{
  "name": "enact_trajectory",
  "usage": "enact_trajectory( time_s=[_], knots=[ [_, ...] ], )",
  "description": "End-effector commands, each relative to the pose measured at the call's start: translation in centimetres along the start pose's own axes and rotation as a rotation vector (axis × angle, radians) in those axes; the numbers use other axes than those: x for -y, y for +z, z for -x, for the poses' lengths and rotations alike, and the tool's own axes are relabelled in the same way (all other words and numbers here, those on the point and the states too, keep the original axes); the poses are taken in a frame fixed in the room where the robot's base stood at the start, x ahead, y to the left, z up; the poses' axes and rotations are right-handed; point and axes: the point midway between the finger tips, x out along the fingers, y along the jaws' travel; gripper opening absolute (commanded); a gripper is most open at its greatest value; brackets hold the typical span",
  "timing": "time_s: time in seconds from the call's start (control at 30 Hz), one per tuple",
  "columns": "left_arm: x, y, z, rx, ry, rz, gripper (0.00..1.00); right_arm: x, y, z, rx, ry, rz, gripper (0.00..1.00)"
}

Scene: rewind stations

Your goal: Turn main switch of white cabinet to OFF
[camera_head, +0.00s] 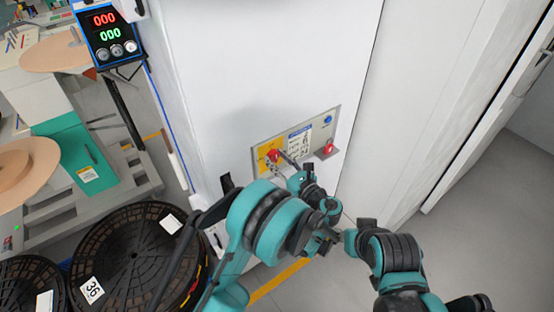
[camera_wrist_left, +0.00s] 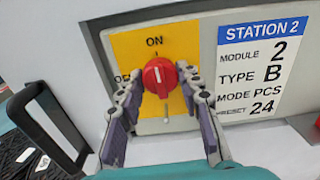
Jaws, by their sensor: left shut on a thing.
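The white cabinet (camera_head: 270,70) stands in the middle of the head view, with a control panel (camera_head: 299,138) low on its front. The main switch is a round red knob (camera_wrist_left: 160,77) on a yellow plate (camera_wrist_left: 182,45); it also shows in the head view (camera_head: 273,155). The knob's white mark points up toward the ON label. The OFF label at its left is partly hidden by a finger. My left gripper (camera_wrist_left: 160,92) is shut on the knob, one finger on each side; it also shows in the head view (camera_head: 281,161).
A second red knob (camera_head: 328,148) and a blue button (camera_head: 328,118) sit on the panel's right. A black handle (camera_wrist_left: 48,130) stands left of the gripper. Black reels (camera_head: 130,255) stand at lower left. Grey floor (camera_head: 505,210) is clear at right.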

Motion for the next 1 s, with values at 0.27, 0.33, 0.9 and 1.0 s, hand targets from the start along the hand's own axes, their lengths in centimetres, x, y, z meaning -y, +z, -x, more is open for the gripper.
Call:
enact_trajectory(
  time_s=[0.27, 0.33, 0.9, 1.0],
  knots=[
    [0.0, -0.1, -0.1, 0.001, 0.000, 0.187, 0.06, 0.0, 0.5, -0.7, 0.000, 0.000, 0.000, 0.40],
    [0.0, -0.1, -0.1, 0.002, 0.000, 0.251, 0.06, 0.0, 0.6, -0.9, 0.000, 0.000, 0.000, 0.40],
    [-0.1, 0.0, -0.1, 0.002, 0.000, 0.792, 0.06, 0.0, 1.5, -2.1, 0.000, 0.000, 0.000, 0.40],
    [-0.1, 0.0, -0.1, 0.002, 0.000, 0.887, 0.06, 0.0, 1.6, -2.2, 0.000, 0.000, 0.000, 0.40]
  ],
)
